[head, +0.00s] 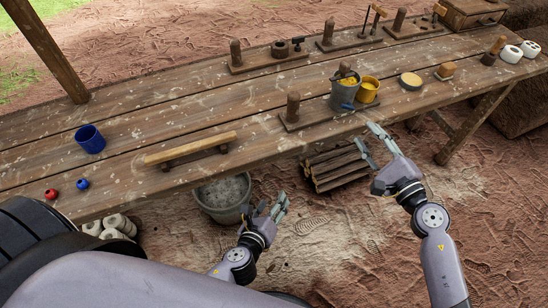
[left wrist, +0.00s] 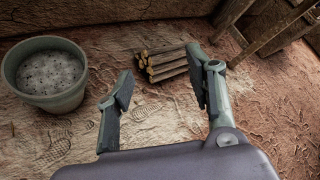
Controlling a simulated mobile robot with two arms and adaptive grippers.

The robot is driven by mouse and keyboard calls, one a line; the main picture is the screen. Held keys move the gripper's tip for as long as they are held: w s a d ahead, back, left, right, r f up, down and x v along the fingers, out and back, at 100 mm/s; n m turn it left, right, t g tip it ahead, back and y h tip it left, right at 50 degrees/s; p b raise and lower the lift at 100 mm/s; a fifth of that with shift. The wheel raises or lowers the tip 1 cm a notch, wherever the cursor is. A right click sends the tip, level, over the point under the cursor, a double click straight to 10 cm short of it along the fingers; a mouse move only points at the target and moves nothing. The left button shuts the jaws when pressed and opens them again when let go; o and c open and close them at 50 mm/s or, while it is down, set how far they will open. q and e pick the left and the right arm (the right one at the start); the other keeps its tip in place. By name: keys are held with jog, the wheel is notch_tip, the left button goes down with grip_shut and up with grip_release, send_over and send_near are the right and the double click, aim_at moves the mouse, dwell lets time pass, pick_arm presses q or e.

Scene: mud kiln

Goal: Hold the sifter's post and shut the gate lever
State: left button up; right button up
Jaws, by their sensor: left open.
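The sifter, a grey bucket-like vessel (head: 338,95) with yellow stuff inside, stands on a wooden base at the bench's front edge. A rounded wooden post (head: 293,107) rises from the base's left end. A blue lever (head: 349,106), apparently the gate lever, shows low on the vessel's right side; I cannot tell its exact position. My left gripper (head: 277,209) is open and empty in front of the bench, below and apart from the post. It also shows in the left wrist view (left wrist: 163,88). My right gripper (head: 371,141) is open and empty, just in front of and below the sifter.
A yellow cup (head: 368,89) stands right of the vessel. A wooden bar (head: 190,148), blue cup (head: 90,139) and small red and blue balls are to the left. Tool stands line the bench's back.

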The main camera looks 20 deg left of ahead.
aim_at(291, 112)
pick_arm(q)
notch_tip(291, 112, up, 20)
jog(key=w+m+t+y, duration=0.1)
jog(key=w+m+t, duration=0.1)
jog(key=m+t, duration=0.4)
jog(key=shift+m+g, duration=0.3)
jog(key=shift+g, duration=0.2)
jog(key=w, duration=1.1)
jog(key=w+a, duration=0.1)
jog(key=w, duration=0.5)
jog(key=shift+w, duration=0.2)
jog(key=shift+c, duration=0.3)
grip_shut()
